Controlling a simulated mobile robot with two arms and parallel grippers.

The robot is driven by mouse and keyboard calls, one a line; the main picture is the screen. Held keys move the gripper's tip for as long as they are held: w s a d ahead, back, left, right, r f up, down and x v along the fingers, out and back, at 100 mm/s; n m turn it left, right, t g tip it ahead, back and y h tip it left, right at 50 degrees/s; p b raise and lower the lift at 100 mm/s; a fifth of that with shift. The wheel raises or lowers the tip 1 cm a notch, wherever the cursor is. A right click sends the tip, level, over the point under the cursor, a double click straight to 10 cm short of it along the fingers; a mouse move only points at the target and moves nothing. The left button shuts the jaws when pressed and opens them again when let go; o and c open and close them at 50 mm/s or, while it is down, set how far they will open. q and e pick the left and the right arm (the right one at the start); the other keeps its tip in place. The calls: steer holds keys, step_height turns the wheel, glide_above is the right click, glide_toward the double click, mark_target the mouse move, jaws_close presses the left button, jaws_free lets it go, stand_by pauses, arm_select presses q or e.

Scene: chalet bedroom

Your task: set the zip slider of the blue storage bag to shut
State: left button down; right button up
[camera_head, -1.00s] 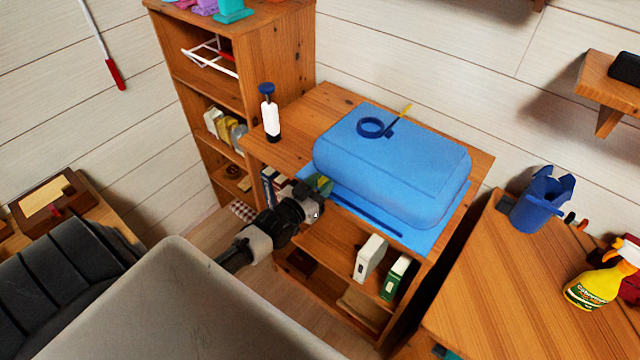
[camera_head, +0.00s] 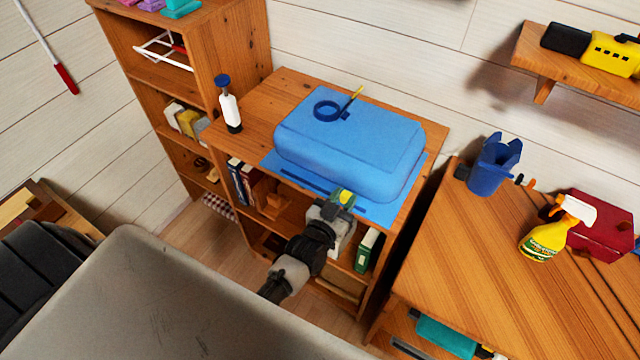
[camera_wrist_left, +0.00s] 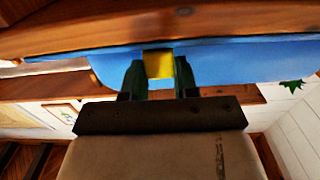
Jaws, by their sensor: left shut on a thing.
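The blue storage bag (camera_head: 350,150) lies on top of the low wooden shelf unit (camera_head: 262,92). A dark blue zip track runs along the bag's front flap. The yellow zip slider (camera_wrist_left: 158,64) sits between the fingers of my left gripper (camera_wrist_left: 158,78) in the left wrist view, at the bag's blue edge. In the head view my left gripper (camera_head: 341,200) is at the front flap, right of its middle, shut on the slider. Part of the track is hidden behind the gripper. My right gripper is not in view.
A dark blue ring (camera_head: 328,110) and a thin yellow stick lie on the bag. A white bottle with a blue cap (camera_head: 229,104) stands at its left. The table at right holds a blue cup (camera_head: 490,168) and a yellow spray bottle (camera_head: 546,238).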

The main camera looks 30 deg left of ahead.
arm_select(q)
steer(key=d, duration=0.3)
steer(key=shift+s+d, duration=0.1)
steer(key=shift+d, duration=0.1)
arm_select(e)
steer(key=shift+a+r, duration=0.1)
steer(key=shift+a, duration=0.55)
arm_select(q)
steer(key=c, duration=0.8)
jaws_free()
steer(key=shift+d, duration=0.1)
steer(key=shift+c, duration=0.2)
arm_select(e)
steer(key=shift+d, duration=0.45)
arm_select(q)
steer(key=shift+s, duration=0.2)
steer(key=b, duration=0.2)
glide_toward(363, 196)
steer(key=s, duration=0.4)
steer(key=shift+s, duration=0.1)
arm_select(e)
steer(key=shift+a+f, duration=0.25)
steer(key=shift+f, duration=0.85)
